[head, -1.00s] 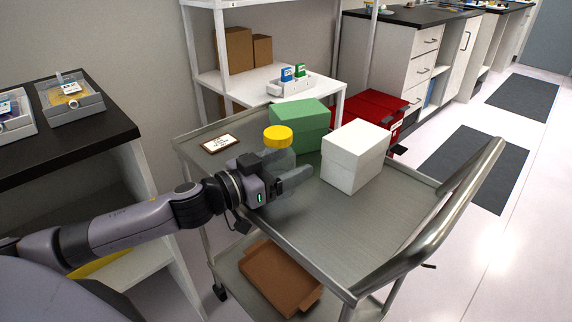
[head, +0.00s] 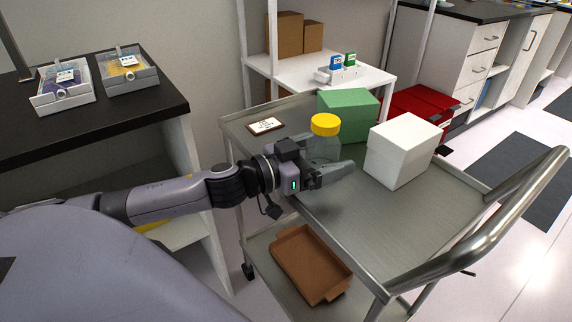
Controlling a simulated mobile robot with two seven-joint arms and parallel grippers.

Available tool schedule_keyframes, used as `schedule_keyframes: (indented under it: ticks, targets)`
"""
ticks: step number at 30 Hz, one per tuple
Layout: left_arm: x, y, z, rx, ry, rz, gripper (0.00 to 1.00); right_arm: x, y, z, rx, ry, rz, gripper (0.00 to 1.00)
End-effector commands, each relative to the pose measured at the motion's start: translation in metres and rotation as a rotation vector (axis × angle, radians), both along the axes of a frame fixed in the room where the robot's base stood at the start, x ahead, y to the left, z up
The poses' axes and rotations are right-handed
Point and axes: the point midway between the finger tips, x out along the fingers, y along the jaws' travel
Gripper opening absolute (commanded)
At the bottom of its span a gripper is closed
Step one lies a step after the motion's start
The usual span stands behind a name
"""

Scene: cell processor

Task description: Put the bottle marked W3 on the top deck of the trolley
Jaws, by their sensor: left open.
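A clear bottle with a yellow cap (head: 325,125) is upright at the top deck of the trolley (head: 420,225). Its marking cannot be read from here. My left gripper (head: 335,172) is at the bottle's near side, its fingers open and over the deck; they hide the bottle's lower part, so I cannot tell whether its base touches the deck. My right gripper is not in view.
A green box (head: 347,112) and a white box (head: 402,150) stand on the deck behind and right of the bottle. A small sign (head: 265,125) lies at the deck's far left. A brown tray (head: 310,264) is on the lower deck. The deck's near right is bare.

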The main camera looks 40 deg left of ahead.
Motion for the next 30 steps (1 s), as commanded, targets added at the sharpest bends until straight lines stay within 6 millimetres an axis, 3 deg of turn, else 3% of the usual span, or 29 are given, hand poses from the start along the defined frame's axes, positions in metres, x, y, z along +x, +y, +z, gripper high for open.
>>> schedule_keyframes:
  ticks: [30]
  targets:
    - [-0.079, 0.038, 0.000, -0.001, 0.003, -0.003, 0.98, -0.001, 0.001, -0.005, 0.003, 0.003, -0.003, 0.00]
